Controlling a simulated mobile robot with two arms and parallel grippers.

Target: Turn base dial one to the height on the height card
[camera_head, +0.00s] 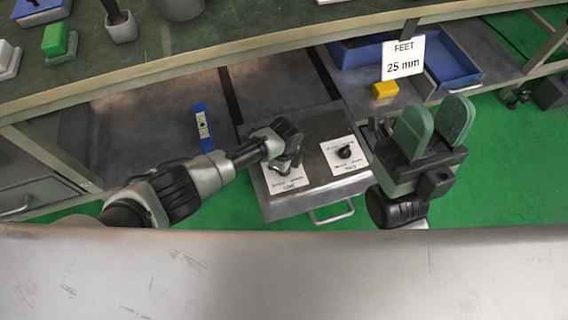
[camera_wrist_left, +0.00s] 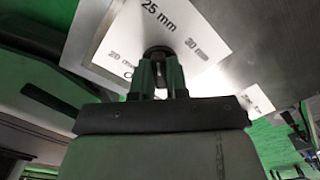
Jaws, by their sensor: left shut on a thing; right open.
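The height card (camera_head: 403,57) reads "FEET 25 mm" and stands at the back right. Two white dial plates lie on a grey box top; the left plate (camera_head: 289,183) is partly covered by my left arm. My left gripper (camera_head: 288,165) reaches down onto it. In the left wrist view, the gripper's fingers (camera_wrist_left: 160,78) are shut on the black dial (camera_wrist_left: 158,52). The left plate (camera_wrist_left: 205,25) shows 20 mm, 25 mm and 30 mm marks around it. The dial's pointer cannot be made out. My right gripper (camera_head: 435,118) is open and empty, right of the box.
The right plate (camera_head: 338,165) carries another black dial (camera_head: 345,152). The grey box (camera_head: 300,207) has a front handle (camera_head: 332,213). A yellow block (camera_head: 385,90), a blue bin (camera_head: 447,68) and a blue level-like bar (camera_head: 203,128) lie around. A workbench edge (camera_head: 200,60) runs above.

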